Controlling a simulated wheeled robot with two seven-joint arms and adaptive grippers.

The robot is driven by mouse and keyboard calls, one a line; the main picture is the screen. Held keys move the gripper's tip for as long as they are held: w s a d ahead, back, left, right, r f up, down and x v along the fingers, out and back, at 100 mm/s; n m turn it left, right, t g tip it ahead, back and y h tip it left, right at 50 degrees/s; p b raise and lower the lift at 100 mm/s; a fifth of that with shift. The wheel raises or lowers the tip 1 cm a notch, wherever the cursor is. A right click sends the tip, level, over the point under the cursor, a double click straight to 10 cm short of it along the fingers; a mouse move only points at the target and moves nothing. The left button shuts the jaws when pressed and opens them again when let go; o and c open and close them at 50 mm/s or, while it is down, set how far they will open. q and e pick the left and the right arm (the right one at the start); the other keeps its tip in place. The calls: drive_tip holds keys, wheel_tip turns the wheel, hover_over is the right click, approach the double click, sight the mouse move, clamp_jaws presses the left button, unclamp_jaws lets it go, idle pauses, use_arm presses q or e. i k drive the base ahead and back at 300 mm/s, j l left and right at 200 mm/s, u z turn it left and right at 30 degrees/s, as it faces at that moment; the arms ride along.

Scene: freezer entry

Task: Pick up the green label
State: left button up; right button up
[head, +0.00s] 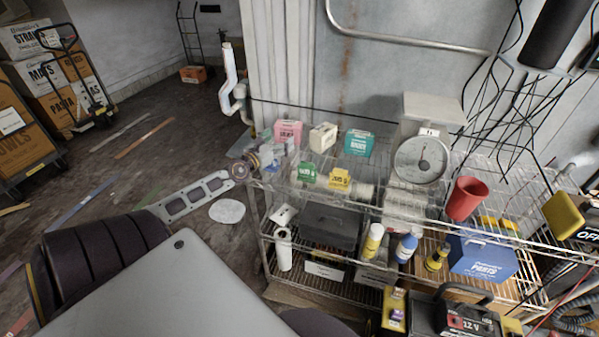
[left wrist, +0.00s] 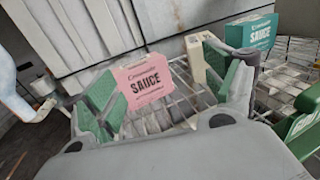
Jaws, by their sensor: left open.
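The green label (head: 307,173) stands on the top wire shelf, left of a yellow label (head: 339,180). In the left wrist view, a green piece at the right edge, likely the green label (left wrist: 303,124), is partly cut off. My left gripper (head: 268,155) is at the left end of the shelf, left of the green label and apart from it. In the left wrist view, my left gripper (left wrist: 165,88) is open, its green-padded fingers spread with nothing held. A pink sauce box (left wrist: 142,83) shows beyond and between the fingers. My right gripper is not in view.
A pink box (head: 288,133), a cream box (head: 323,136) and a teal box (head: 358,143) stand behind the labels. A scale (head: 421,160) and a red cup (head: 465,198) stand to the right. The wire shelf (head: 310,200) has lower levels with bottles and boxes.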

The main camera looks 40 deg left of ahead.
sight(306, 171)
drive_tip(key=u, duration=1.25)
